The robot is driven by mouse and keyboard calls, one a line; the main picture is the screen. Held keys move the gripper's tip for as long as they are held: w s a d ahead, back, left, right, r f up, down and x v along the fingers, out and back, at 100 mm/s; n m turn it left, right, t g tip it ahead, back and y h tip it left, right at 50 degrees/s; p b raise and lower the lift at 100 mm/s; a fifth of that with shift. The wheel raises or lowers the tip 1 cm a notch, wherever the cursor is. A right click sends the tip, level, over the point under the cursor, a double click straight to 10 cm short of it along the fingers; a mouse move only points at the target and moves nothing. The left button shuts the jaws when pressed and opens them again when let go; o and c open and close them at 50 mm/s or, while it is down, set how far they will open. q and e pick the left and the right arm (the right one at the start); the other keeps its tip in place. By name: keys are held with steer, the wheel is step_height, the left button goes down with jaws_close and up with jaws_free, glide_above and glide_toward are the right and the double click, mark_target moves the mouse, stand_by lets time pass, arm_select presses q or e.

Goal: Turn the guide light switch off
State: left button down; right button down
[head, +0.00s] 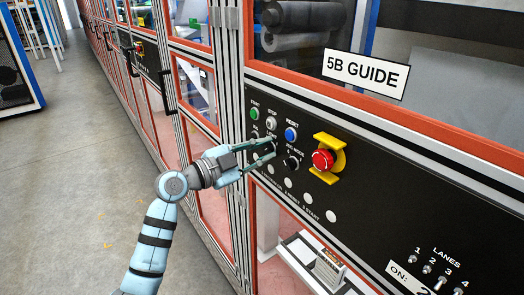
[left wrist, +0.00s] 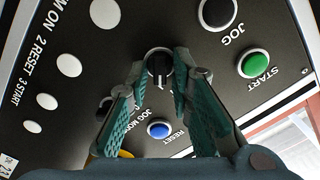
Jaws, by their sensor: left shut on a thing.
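A black rotary knob (left wrist: 160,64) with a white pointer line sits on the black panel between the JOG button and the JOG MODE knob; I take it for the guide light switch, though its label is hidden. In the left wrist view its pointer line points toward the bottom of the picture. My left gripper (head: 273,149) is shut on this knob, with a green-padded finger on each side. My right gripper is in neither view.
Close around are the green START button (head: 254,114), white STOP button (head: 271,123), blue RESET button (head: 291,134) and black JOG MODE knob (head: 292,162). A red emergency stop (head: 323,160) in a yellow guard stands to the right. LANES toggles (head: 440,284) sit lower right. The floor at left is clear.

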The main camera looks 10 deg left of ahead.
arm_select(q)
steer(key=shift+n, duration=0.4)
steer(key=n, duration=0.3)
steer(key=shift+r, duration=0.1)
steer(key=n, duration=0.4)
steer(key=shift+w+a+p, duration=0.1)
steer(key=shift+p, duration=0.25)
steer(key=n+p, duration=0.3)
steer(key=n, duration=0.7)
steer(key=shift+w+a+p, duration=0.1)
steer(key=shift+a+p, duration=0.05)
steer(key=shift+p, duration=0.25)
steer(key=c, duration=1.5)
jaws_free()
